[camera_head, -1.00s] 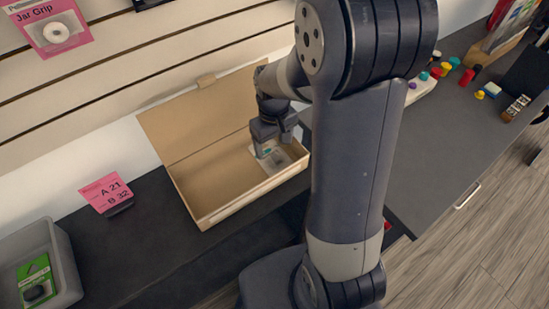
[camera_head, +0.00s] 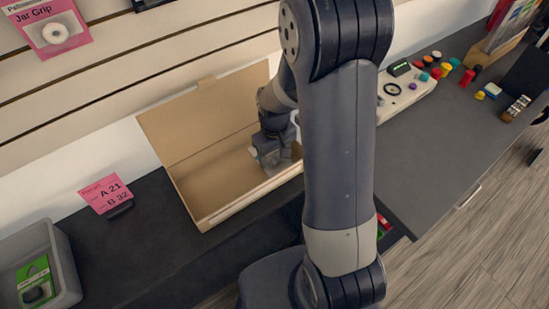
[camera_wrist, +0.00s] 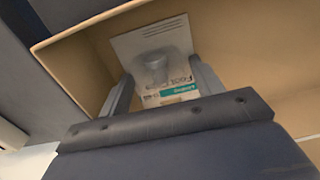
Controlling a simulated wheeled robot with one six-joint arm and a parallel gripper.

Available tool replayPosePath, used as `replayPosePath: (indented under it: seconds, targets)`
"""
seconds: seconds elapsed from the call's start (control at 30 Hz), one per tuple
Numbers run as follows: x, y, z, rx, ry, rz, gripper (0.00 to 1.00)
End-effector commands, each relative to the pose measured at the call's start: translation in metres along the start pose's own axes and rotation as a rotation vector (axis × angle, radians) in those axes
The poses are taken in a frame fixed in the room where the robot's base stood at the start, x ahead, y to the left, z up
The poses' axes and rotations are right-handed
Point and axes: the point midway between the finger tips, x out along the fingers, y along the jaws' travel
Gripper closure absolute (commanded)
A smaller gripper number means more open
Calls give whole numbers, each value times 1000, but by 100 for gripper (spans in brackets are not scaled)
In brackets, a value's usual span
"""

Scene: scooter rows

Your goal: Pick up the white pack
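The white pack (camera_wrist: 152,42) is a flat white card with a clear bulge and a teal-and-white label. It lies inside the open cardboard box (camera_head: 215,178), near the right end. In the head view my gripper hides most of the pack. My gripper (camera_wrist: 160,70) reaches down into the box, its two fingers apart on either side of the pack's near, labelled part. A small gap seems to show by the left finger; contact on the right side cannot be told. In the head view my gripper (camera_head: 275,158) is low in the box.
The box's lid stands open against the slatted wall. A pink sign (camera_head: 106,193) and a grey bin (camera_head: 62,262) with a green pack (camera_head: 35,282) are to the left. A white button panel (camera_head: 405,90) and several coloured caps are on the right counter.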

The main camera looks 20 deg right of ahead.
Motion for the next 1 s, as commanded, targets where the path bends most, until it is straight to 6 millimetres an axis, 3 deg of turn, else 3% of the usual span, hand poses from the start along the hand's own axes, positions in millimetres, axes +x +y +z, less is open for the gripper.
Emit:
replayPosePath:
  seconds: [0.43, 0.77, 1.0]
  targets:
    - [0, 0, 0, 0, 0, 0, 74]
    - [-9, 0, -1, 0, 4, 1, 74]
    - [-54, 0, -1, 0, 7, 2, 74]
